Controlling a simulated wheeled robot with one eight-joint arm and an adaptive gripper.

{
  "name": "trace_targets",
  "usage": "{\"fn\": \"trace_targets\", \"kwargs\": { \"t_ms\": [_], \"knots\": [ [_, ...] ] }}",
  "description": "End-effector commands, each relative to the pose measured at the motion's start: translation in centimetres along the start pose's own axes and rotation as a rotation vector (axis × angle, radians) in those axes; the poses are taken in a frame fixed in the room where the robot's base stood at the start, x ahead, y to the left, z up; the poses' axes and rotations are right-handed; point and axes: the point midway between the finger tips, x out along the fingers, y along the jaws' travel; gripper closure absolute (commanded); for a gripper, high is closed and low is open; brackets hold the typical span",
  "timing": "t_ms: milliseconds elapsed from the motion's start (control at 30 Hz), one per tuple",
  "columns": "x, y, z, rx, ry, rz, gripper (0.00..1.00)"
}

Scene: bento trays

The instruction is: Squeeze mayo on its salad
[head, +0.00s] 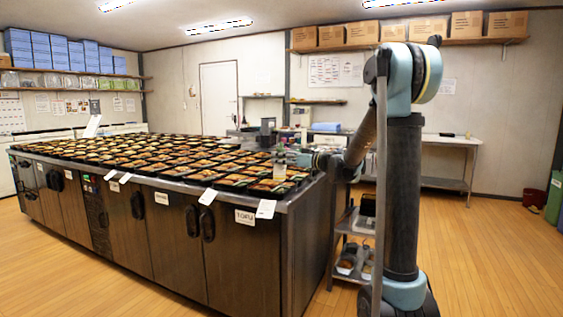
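Many black bento trays with food cover the long counter; the nearest right one (270,188) lies by its front right corner. My gripper (287,158) reaches left from the right over this corner. A small pale bottle (279,170) is upright at its fingertips, just above or in front of the near trays. The gripper seems shut on the bottle, but the fingers are very small here. I cannot make out the bottle's nozzle, any mayo, or which compartment holds salad.
The steel counter (255,201) has dark doors and paper labels along its front edge. A low shelf cart (350,250) with containers stands at its right end. A worktable (450,140) is against the back wall.

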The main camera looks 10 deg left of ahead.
Motion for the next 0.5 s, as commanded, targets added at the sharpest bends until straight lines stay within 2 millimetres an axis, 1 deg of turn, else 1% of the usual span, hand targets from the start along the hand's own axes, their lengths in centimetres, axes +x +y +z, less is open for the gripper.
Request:
{"fn": "trace_targets", "kwargs": {
  "t_ms": [200,500],
  "knots": [
    [0.39,-0.66,-0.21,0.212,-0.013,-0.006,0.59],
    [0.44,-1.14,-0.54,0.507,-0.032,-0.008,0.59]
  ]
}}
